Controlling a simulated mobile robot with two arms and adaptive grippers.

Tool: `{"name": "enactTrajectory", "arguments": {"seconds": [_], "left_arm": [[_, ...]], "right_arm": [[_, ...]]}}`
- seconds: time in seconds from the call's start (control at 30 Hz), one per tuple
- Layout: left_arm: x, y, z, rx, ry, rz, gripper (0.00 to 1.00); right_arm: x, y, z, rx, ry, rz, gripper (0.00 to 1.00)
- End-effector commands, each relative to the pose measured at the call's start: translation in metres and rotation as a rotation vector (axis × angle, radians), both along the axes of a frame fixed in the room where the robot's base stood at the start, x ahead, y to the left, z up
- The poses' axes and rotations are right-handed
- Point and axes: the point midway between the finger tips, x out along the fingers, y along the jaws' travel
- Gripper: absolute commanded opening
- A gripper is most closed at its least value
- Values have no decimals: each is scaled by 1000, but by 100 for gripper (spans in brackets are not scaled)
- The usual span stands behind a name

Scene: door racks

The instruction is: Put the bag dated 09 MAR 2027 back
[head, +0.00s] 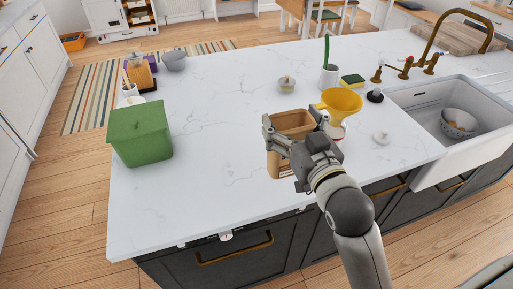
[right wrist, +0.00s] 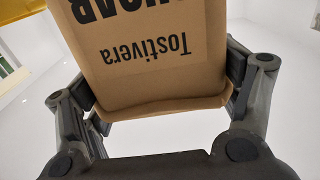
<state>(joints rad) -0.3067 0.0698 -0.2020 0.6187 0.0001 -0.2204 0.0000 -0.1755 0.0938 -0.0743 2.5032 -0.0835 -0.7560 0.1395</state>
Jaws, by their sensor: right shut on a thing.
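A brown paper bag (head: 281,166) is in my right gripper (head: 292,128) over the front part of the white island top. The fingers are on opposite sides of the bag and shut on it. In the right wrist view the bag (right wrist: 150,55) is between the fingers (right wrist: 165,90), printed "Tostivera" and partly cut-off lettering that seems to end "UGAR", upside down. No date is readable on it. I cannot tell from the head view whether its bottom touches the counter. My left gripper is not in view.
A yellow funnel (head: 341,101) on a jar stands close right of the bag. A small white lid (head: 381,138), a sink (head: 430,125) and a brass tap (head: 430,45) are further right. A green bin (head: 140,135) stands at left. The counter between bin and bag is clear.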

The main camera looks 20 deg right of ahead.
Motion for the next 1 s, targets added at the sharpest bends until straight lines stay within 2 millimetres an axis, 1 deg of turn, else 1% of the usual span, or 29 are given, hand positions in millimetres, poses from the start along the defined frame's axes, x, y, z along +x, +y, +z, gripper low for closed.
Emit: {"name": "enactTrajectory", "arguments": {"seconds": [0.03,0.23,0.27,0.4,0.43,0.5,0.6,0.7,0.87,0.93,1.0], "left_arm": [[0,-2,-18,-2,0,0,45],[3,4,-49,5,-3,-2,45],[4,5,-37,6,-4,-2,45],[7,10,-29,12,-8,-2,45],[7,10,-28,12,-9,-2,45],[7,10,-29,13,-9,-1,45],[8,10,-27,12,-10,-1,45],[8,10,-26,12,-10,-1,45],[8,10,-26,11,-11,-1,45],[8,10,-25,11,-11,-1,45],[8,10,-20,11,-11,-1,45]], "right_arm": [[4,2,-8,2,-8,1,36],[16,7,-13,2,-7,2,36],[25,10,-11,3,2,2,36],[56,22,-24,2,4,2,36],[62,24,-29,2,6,2,36],[72,28,-47,1,8,1,36],[85,32,-62,1,4,2,36],[94,35,-73,1,3,1,36],[100,38,-82,2,0,2,36],[105,40,-89,2,3,2,36],[104,39,-99,0,6,1,36]]}}
